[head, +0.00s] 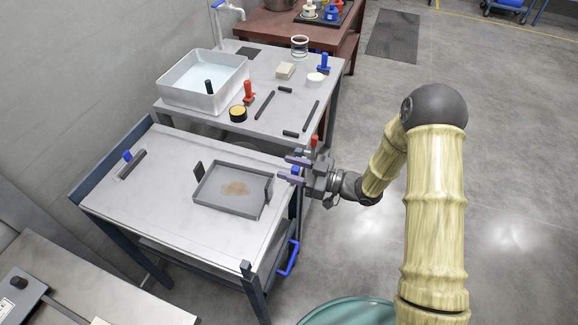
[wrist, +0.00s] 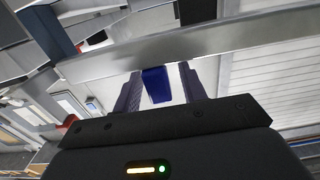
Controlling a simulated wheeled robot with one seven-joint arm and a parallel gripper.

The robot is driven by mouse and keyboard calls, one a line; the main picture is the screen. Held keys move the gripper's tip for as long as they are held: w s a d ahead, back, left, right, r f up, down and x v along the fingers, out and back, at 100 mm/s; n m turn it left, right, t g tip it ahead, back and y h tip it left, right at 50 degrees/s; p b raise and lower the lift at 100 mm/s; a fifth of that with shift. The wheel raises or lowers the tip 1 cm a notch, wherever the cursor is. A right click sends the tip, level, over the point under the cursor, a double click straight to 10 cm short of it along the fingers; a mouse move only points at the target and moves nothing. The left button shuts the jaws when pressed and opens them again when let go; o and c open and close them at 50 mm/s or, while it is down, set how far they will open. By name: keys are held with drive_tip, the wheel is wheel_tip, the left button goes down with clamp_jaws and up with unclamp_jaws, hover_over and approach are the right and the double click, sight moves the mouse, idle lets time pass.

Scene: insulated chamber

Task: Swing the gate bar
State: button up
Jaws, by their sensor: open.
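My gripper (head: 292,170) is open at the right edge of the grey worktable, fingers pointing left. In the wrist view a blue block (wrist: 155,85) sits between the two open fingers (wrist: 160,88), with a gap beside it; contact is not clear. A long grey metal bar (wrist: 200,45) crosses the wrist view just beyond the block. I take it for the gate bar, but cannot be sure; how the block joins it is hidden. In the head view my gripper largely covers this spot.
A grey tray (head: 215,207) with upright end plates lies on the worktable (head: 150,205). A dark bar with a blue knob (head: 127,156) is at its left. A blue handle (head: 289,259) juts from the front right. Behind, a bench (head: 270,58) holds a white basin (head: 172,90). Floor is open at right.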

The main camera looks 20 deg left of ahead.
drive_tip(key=shift+a, duration=0.4)
clamp_jaws()
drive_tip(key=shift+d, duration=0.15)
